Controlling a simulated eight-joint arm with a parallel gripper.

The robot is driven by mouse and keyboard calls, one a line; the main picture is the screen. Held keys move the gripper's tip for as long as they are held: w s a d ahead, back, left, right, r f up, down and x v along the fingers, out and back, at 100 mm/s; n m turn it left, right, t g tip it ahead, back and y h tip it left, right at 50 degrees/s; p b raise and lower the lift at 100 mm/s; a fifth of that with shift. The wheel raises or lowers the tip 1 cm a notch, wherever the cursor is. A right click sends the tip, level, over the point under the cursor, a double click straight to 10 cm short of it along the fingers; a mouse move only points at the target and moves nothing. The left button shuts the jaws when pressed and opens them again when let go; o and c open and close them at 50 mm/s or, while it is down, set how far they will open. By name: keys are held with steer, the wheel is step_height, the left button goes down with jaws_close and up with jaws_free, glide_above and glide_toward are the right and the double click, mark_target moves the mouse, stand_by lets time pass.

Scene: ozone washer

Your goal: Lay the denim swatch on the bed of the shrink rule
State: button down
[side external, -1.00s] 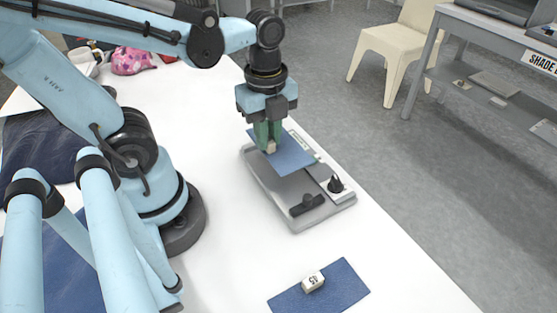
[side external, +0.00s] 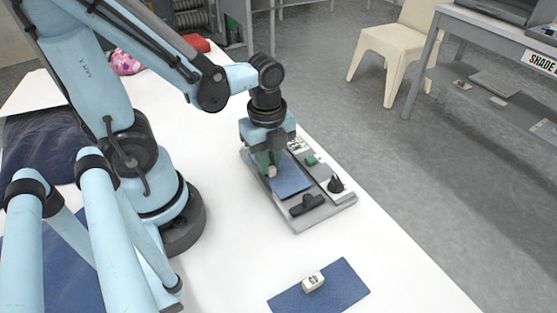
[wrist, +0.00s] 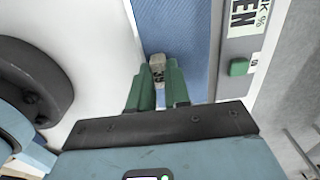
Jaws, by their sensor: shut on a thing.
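The shrink rule (side external: 328,209) is a grey flat device on the white table, with a dark clamp bar and a black knob at its near end. The blue denim swatch (side external: 293,180) lies over its bed and also fills the upper middle of the wrist view (wrist: 180,30). My gripper (side external: 270,171) is over the far part of the bed, its green fingers shut on a small pale numbered block (wrist: 157,68) at the swatch. I cannot tell whether the swatch lies fully flat under the fingers.
A second denim piece (side external: 345,285) with a pale numbered block (side external: 313,281) on it lies on the table in front. A green button (wrist: 239,67) is on the rule's right strip. Dark blue cloth (side external: 45,150) lies at the left. White table (side external: 225,255) is clear around the rule.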

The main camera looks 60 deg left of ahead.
steer(key=shift+f, duration=0.25)
steer(key=c, duration=1)
jaws_free()
steer(key=shift+r, duration=6)
steer(key=w+n+t, duration=0.6)
steer(key=n+t, duration=0.1)
steer(key=n, duration=1.1)
steer(key=shift+f, duration=0.4)
